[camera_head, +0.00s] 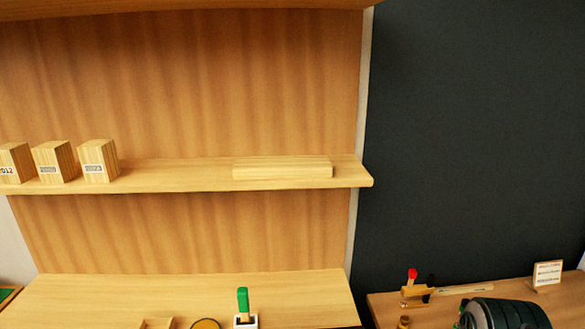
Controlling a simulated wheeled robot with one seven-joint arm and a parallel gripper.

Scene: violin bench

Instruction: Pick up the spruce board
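A pale, flat wooden board (283,168), which looks like the spruce board, lies lengthwise on the wall shelf (180,178), near its right end. Nothing covers it and nothing touches it from above. No label shows on it. My gripper's fingers do not show in this view. A dark ribbed rounded part at the bottom right looks like a piece of my arm, well below and to the right of the board.
Several wooden blocks (98,160) with year labels stand at the shelf's left. Below is a bench (190,292) with a green-handled tool (243,305). At right, another bench (390,308) holds a red-tipped wooden item (413,290) and a small sign (547,274).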

